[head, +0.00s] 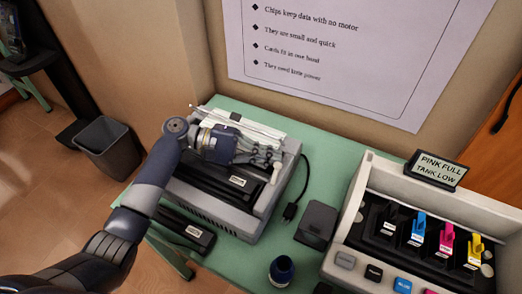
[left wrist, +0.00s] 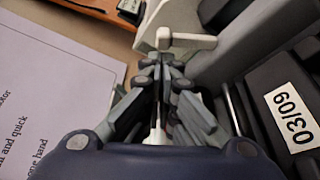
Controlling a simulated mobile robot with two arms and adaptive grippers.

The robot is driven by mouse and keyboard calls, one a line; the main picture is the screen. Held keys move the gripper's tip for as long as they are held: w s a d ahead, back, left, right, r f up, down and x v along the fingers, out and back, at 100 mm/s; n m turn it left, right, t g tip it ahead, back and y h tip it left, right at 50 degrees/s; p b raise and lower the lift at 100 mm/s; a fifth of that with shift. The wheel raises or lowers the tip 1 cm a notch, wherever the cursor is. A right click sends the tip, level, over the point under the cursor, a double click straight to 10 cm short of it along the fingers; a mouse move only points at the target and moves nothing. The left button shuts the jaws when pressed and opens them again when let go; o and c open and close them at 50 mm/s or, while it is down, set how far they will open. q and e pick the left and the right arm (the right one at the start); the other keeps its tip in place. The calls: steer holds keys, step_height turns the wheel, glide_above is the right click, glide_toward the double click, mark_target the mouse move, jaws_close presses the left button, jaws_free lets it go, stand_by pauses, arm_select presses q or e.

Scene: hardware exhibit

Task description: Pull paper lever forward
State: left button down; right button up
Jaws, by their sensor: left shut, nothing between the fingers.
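The grey printer (head: 285,178) stands on the green table. A small pale paper lever (head: 276,173) stands up at the right side of its top. In the left wrist view the lever (left wrist: 188,41) is a white bar with a rounded end, just beyond the fingertips. My left gripper (head: 268,158) reaches over the printer from the left. Its fingers (left wrist: 162,68) are together with nothing between them. The fingertips are close to the lever; I cannot tell whether they touch it. My right gripper is not in view.
A dark box (head: 316,222) and a dark blue jar (head: 281,270) stand before the printer's right. A black cable (head: 297,195) lies beside it. A bin (head: 108,148) is on the floor.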

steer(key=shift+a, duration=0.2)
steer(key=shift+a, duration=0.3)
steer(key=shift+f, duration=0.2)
